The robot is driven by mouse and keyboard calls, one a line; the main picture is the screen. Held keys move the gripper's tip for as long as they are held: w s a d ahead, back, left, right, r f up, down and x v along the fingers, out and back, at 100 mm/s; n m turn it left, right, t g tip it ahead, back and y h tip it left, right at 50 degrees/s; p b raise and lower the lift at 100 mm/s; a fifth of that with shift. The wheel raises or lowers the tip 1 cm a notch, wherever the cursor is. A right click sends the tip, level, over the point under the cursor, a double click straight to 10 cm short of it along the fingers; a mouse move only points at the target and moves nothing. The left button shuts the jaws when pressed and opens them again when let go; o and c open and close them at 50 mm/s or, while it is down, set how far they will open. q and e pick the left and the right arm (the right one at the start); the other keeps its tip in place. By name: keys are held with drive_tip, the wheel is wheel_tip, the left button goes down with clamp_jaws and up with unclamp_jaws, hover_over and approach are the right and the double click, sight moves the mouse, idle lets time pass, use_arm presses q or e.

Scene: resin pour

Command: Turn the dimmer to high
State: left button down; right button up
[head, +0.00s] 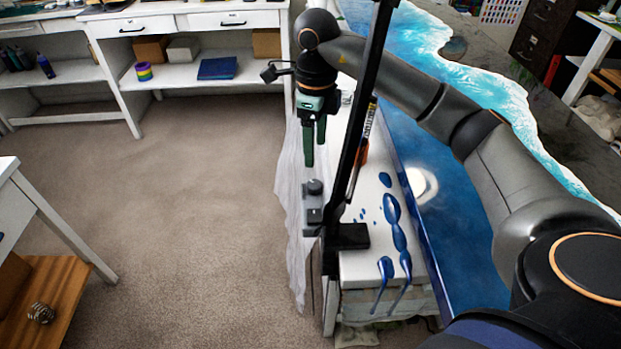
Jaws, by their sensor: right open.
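The dimmer (313,205) is a small grey box with a round dark knob (315,187) on top, near the left edge of the white cloth-covered table. My right gripper (314,160) points down above and just behind the knob, with its green fingers apart and nothing between them. The fingertips appear clear of the knob. Any marking on the dimmer is too small to read. My left gripper is out of the frame.
A black upright post on a foot (348,236) stands right beside the dimmer. Blue resin spills (392,210) lie on the table, next to a blue and white resin slab (440,190). White shelves (205,72) stand at the back. The carpet (190,200) to the left is clear.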

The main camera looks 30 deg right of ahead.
sight(315, 184)
wheel_tip(315, 184, down, 10)
drive_tip(key=shift+f, duration=0.1)
idle(0.4)
clamp_jaws()
idle(0.4)
